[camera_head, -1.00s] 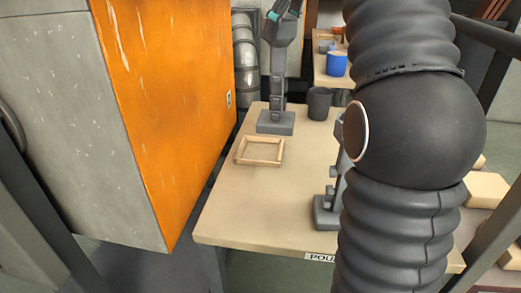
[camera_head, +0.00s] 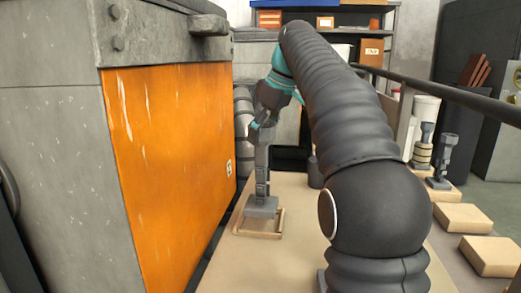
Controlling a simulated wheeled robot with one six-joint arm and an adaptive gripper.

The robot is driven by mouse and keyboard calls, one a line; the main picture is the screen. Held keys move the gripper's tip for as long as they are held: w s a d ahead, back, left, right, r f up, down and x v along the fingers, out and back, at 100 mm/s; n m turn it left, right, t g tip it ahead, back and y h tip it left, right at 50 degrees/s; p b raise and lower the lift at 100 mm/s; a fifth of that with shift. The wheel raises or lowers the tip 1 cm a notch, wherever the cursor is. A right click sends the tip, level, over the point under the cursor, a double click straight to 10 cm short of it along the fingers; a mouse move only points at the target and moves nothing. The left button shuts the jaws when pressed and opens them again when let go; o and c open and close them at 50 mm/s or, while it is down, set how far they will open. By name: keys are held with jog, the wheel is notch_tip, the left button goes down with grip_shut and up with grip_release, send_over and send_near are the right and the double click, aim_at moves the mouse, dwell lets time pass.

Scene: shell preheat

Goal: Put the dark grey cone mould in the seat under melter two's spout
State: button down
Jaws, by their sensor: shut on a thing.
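My gripper (camera_head: 262,133), at the end of my arm with its teal band, is shut on the upper stem of a grey piece. This piece, seemingly the cone mould (camera_head: 262,205), is upright with a narrow stem and a flat square base. The base overlaps the far part of a low square wooden frame (camera_head: 257,236) on the bench, perhaps the seat. I cannot tell whether the base touches the frame or hangs just above it. No spout can be made out, and no melter number is readable.
A large grey housing with an orange panel (camera_head: 170,165) stands close on the left. A dark cup (camera_head: 314,174) is partly hidden behind my arm. On the right are wooden blocks (camera_head: 463,218) and grey stemmed pieces (camera_head: 441,165). A dark rail (camera_head: 440,90) crosses the right side.

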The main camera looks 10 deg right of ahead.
aim_at(260, 148)
jog(key=shift+w+a+f, duration=0.15)
jog(key=shift+w+f, duration=0.15)
jog(key=shift+f, duration=0.05)
jog(key=shift+f+b, duration=0.9)
jog(key=shift+f, duration=1)
jog(key=shift+c, duration=1)
grip_release()
jog(key=p+v, duration=0.4)
jog(key=v, duration=0.8)
